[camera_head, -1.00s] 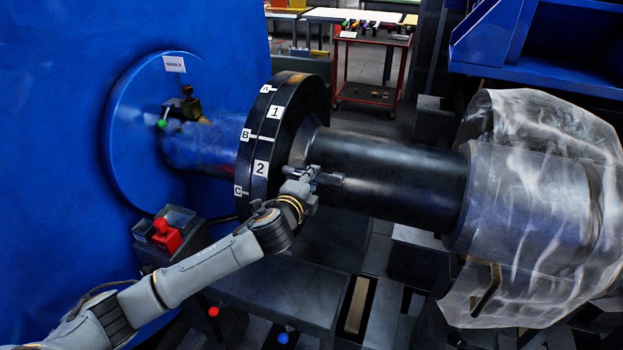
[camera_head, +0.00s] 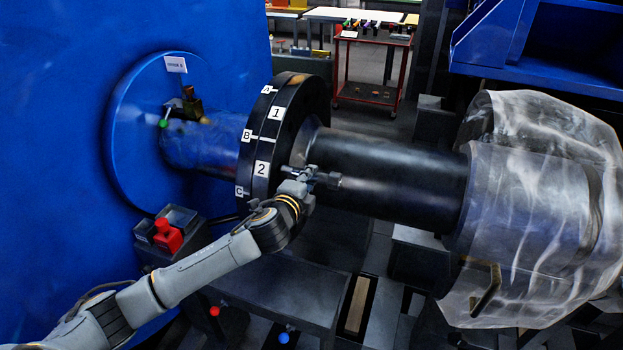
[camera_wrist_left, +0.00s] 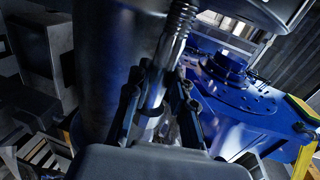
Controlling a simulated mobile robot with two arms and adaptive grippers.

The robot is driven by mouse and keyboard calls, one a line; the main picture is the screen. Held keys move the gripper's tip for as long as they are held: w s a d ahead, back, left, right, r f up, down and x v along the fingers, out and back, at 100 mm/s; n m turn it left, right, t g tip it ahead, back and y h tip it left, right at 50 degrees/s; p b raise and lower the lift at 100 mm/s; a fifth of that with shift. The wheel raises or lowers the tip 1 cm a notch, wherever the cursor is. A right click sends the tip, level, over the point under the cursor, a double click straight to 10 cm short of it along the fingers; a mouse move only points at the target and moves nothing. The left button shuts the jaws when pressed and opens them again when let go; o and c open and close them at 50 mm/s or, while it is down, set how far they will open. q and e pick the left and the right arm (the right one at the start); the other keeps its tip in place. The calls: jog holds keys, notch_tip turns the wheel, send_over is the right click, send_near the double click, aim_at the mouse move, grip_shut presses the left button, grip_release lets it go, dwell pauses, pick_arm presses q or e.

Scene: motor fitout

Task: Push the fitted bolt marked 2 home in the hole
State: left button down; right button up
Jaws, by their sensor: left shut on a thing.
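The black flanged coupling (camera_head: 290,110) carries white labels A, B, C and 1, 2 on its rim. The label 2 (camera_head: 262,168) faces me low on the near side. The bolt's tip runs out of the top of that view. The hole, and how deep the bolt sits in it, are hidden. My right gripper is not in view.
A blue wall and round blue housing (camera_head: 130,130) stand at the left. A clear plastic wrap (camera_head: 540,190) covers the machine's right end. A blue bin (camera_head: 545,45) and red cart (camera_head: 370,70) are behind.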

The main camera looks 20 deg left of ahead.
pick_arm(q)
jog(key=shift+w+a+r+p, duration=0.1)
jog(key=shift+a+p, duration=0.15)
jog(key=shift+a, duration=1.7)
jog(key=shift+w+a+r+p, duration=0.1)
jog(key=shift+a+p, duration=0.1)
jog(key=shift+a, duration=1.7)
jog(key=c, duration=1.1)
grip_release()
jog(key=shift+s+f, duration=0.1)
jog(key=shift+f, duration=0.2)
jog(key=shift+s+a, duration=0.1)
jog(key=shift+s, duration=0.6)
send_near(281, 170)
jog(key=s, duration=0.2)
jog(key=shift+s+r, duration=0.25)
jog(key=shift+s, duration=0.05)
